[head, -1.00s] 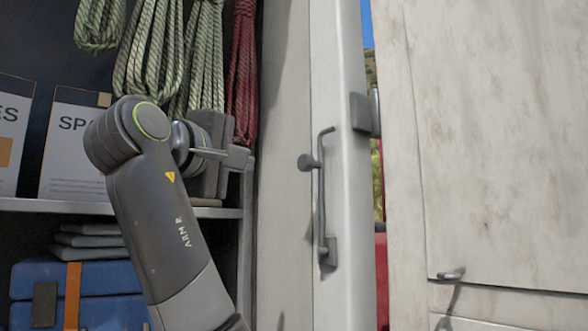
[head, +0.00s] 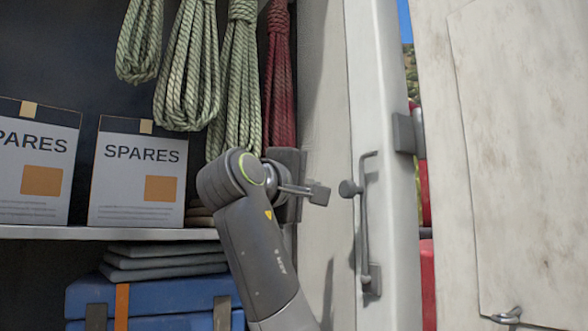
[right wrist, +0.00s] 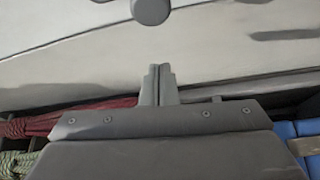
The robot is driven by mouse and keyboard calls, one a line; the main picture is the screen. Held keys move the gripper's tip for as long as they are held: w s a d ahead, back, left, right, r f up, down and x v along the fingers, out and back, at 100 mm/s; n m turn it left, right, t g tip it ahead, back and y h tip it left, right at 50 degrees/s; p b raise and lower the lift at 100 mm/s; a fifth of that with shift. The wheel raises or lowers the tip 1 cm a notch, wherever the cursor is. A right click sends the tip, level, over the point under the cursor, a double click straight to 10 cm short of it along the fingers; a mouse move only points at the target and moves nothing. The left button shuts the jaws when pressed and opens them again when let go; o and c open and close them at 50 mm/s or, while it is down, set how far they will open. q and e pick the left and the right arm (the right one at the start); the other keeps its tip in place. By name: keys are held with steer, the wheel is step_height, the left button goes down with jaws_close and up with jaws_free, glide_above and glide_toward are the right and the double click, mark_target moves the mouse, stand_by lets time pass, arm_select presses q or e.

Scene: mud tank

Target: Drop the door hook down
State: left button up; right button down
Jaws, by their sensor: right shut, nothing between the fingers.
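The door hook (head: 363,225) is a thin grey metal rod standing upright against the pale door post, its bent end at the top. Its lower end meets a small bracket (head: 372,280). A round dark knob (head: 348,188) sticks out at the rod's upper part; a round knob also shows at the top edge of the right wrist view (right wrist: 150,10). My right gripper (head: 320,193) is shut and empty, just left of the knob and apart from it. Its closed fingers (right wrist: 158,82) point toward the knob in the wrist view. My left gripper is not in view.
A pale, stained door panel (head: 530,120) with a small handle (head: 507,315) stands at the right. A grey block (head: 406,132) sits on the post's edge. Shelving at the left holds spares boxes (head: 138,172), hanging ropes (head: 188,70) and blue cases (head: 150,300).

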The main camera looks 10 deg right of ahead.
arm_select(q)
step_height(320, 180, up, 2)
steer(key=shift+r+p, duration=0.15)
steer(key=shift+p, duration=0.6)
arm_select(e)
steer(key=s+d, duration=0.2)
steer(key=shift+s+d+f, duration=0.3)
steer(key=shift+d, duration=0.05)
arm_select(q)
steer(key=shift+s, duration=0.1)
arm_select(e)
steer(key=shift+s, duration=0.1)
